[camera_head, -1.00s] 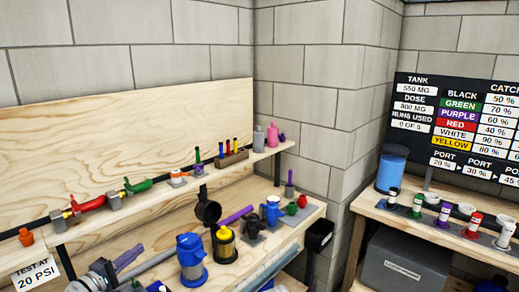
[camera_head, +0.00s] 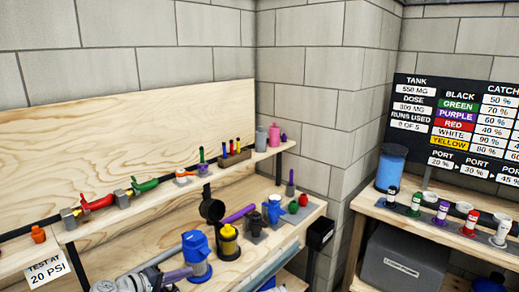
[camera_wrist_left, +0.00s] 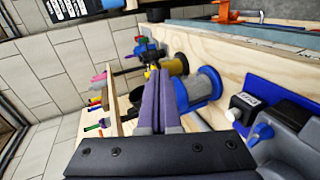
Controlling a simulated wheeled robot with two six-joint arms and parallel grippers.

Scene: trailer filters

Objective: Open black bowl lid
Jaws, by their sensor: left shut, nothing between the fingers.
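A round black piece (camera_head: 212,209), which looks like the black bowl lid, stands raised and tilted in the head view. It is just behind and left of a black canister with yellow inside or on top (camera_head: 228,240). Whether it is hinged to that canister I cannot tell. My left gripper (camera_head: 180,274) is at the lower left, in front of the blue canister and apart from the lid. In the left wrist view its purple fingers (camera_wrist_left: 160,92) are shut together and empty. They overlap the view of the yellow and blue canisters. My right gripper is not in view.
A blue canister (camera_head: 196,257) stands left of the yellow one. A purple bar (camera_head: 238,214) lies right of the lid. A blue jug-like part (camera_head: 273,209) is farther right. The upper shelf (camera_head: 150,206) holds red and green valves. A second bench (camera_head: 430,222) is right.

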